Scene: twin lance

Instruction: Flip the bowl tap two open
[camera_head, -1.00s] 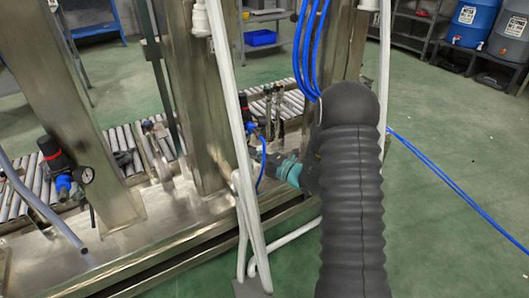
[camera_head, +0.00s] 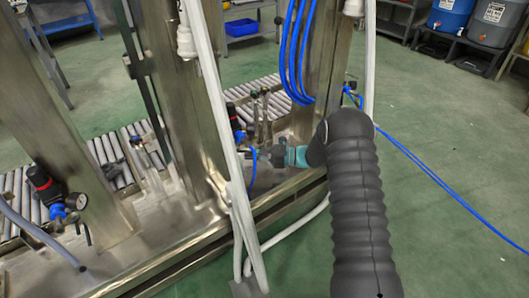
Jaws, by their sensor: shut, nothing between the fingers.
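My gripper (camera_head: 263,156) is at the end of my dark ribbed arm, just past a teal band, low over the steel frame's base. It is small and partly behind a white pipe and a blue hose; its fingers look shut and empty. Two upright metal fittings with dark tops stand behind it, one left (camera_head: 255,112) and one right (camera_head: 267,108). I cannot tell whether either is bowl tap two, or how any tap handle is turned. The gripper shows below these fittings, and contact cannot be made out.
Steel columns (camera_head: 175,100) and a slanting white pipe (camera_head: 215,110) stand close to the gripper. Blue hoses (camera_head: 297,50) hang above it. A roller conveyor (camera_head: 110,148) runs behind. A red-and-black regulator (camera_head: 44,184) is at left. Green floor (camera_head: 450,160) is clear at right.

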